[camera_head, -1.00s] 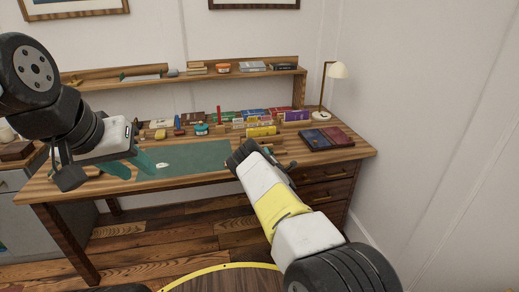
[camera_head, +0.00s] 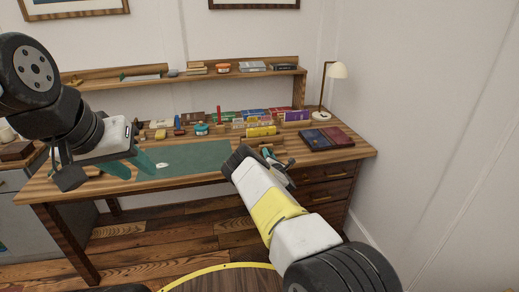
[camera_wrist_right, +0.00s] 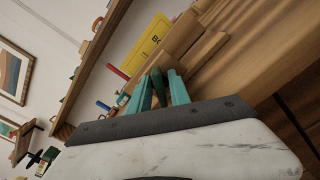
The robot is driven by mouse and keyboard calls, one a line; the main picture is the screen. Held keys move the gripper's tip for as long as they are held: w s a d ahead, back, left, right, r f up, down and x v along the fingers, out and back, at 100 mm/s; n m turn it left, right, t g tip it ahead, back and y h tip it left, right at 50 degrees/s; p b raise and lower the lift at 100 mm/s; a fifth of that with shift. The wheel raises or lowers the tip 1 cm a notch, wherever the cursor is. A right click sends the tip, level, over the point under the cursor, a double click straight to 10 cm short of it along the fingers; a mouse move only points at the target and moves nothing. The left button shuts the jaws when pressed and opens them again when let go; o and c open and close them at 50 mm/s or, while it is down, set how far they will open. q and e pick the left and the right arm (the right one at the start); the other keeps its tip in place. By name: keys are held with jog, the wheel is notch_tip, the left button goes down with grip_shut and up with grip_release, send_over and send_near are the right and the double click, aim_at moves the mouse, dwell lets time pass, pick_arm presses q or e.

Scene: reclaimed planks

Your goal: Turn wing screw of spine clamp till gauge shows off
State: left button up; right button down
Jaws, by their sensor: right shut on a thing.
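The spine clamp (camera_wrist_right: 204,48) shows in the right wrist view as pale wooden bars beside a yellow book (camera_wrist_right: 147,46). In the head view the yellow book (camera_head: 262,131) stands at the right of the desk, with the clamp's wood partly hidden behind my right arm. My right gripper (camera_wrist_right: 156,86) has its teal fingers around a small dark green piece at the clamp's end, apparently the wing screw; its shape is mostly hidden. My left gripper (camera_head: 132,166) is open and empty above the desk's left part. I cannot make out a gauge or its reading.
A green mat (camera_head: 185,160) lies mostly clear on the desk. Several small jars, books and boxes line the desk's back. Dark red and blue books (camera_head: 327,138) lie at the right near a lamp (camera_head: 338,72). A shelf (camera_head: 200,77) runs above the back.

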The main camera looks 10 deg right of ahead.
jog(key=c, duration=1.5)
grip_release()
jog(key=shift+f, duration=0.1)
jog(key=shift+s, duration=0.15)
jog(key=s, duration=0.7)
jog(key=shift+s, duration=0.3)
jog(key=shift+d, duration=0.1)
